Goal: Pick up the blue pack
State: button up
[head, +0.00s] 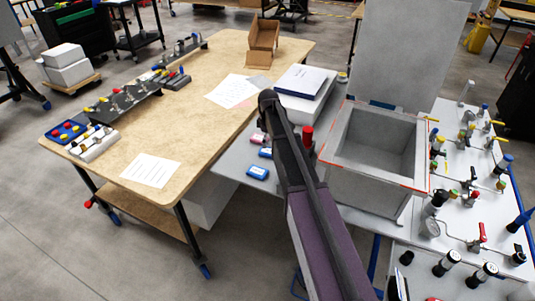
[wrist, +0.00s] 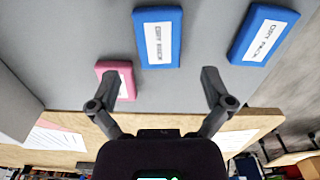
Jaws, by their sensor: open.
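Two blue packs with white labels lie flat on the grey bench top. One blue pack (wrist: 158,38) is near the top centre of the wrist view, beyond and between my fingertips. The other blue pack (wrist: 263,34) is at the upper right there. A pink pack (wrist: 122,78) sits at the left, partly hidden by a finger. My gripper (wrist: 160,80) is open, with nothing between its fingers. In the head view, the blue packs (head: 265,153) and (head: 257,173) and the pink pack (head: 257,138) lie left of my arm, which hides part of the bench.
A grey open box (head: 372,180) with a raised lid stands right of my arm. Valves and gauges (head: 470,190) fill the panel at the far right.

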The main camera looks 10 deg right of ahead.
aim_at(268, 150)
jog(key=shift+f, duration=0.1)
jog(key=shift+w+f+b, duration=0.1)
jog(key=shift+f+b, duration=2.45)
jog(key=shift+b, duration=0.1)
jog(key=c, duration=1)
